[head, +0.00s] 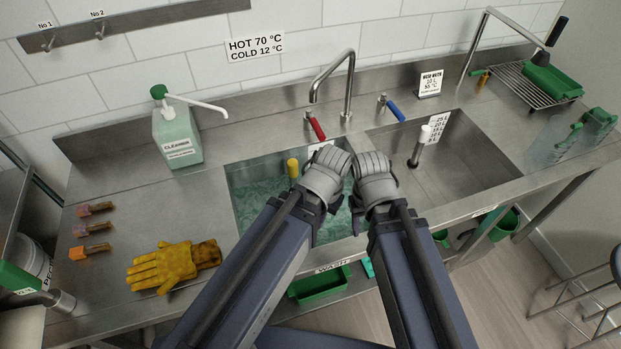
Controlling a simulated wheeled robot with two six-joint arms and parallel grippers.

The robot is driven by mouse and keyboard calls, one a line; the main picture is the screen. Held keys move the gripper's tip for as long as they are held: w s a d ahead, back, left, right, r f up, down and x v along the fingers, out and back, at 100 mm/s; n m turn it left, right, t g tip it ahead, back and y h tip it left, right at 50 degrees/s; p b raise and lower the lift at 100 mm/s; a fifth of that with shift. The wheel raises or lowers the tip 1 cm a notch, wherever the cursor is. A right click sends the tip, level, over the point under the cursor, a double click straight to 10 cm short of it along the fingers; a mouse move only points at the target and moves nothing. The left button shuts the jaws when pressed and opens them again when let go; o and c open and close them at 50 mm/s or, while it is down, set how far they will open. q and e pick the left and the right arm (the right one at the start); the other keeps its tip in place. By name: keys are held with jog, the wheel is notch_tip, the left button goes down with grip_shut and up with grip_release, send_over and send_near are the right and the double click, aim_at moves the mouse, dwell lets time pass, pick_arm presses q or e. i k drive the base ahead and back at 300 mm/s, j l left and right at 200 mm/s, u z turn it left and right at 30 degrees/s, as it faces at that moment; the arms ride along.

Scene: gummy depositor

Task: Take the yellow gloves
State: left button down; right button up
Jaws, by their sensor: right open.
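The yellow gloves (172,265) lie on the steel counter at the left, left of the water-filled sink basin. Their fingers point left and their darker cuff points right. My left gripper (327,172) and my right gripper (374,174) are close together over the sinks, well to the right of the gloves and apart from them. My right gripper is open. The fingers of my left gripper are not clear enough to tell whether they are open or shut. Nothing covers the gloves.
A green-topped cleaner bottle (177,136) stands behind the gloves. Several small brushes (93,230) lie at the counter's left. A tap (347,85) with red and blue levers rises behind the basins. A wire rack (527,83) stands at the right. The counter around the gloves is mostly clear.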

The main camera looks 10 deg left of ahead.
aim_at(169, 265)
jog(key=u, duration=1.9)
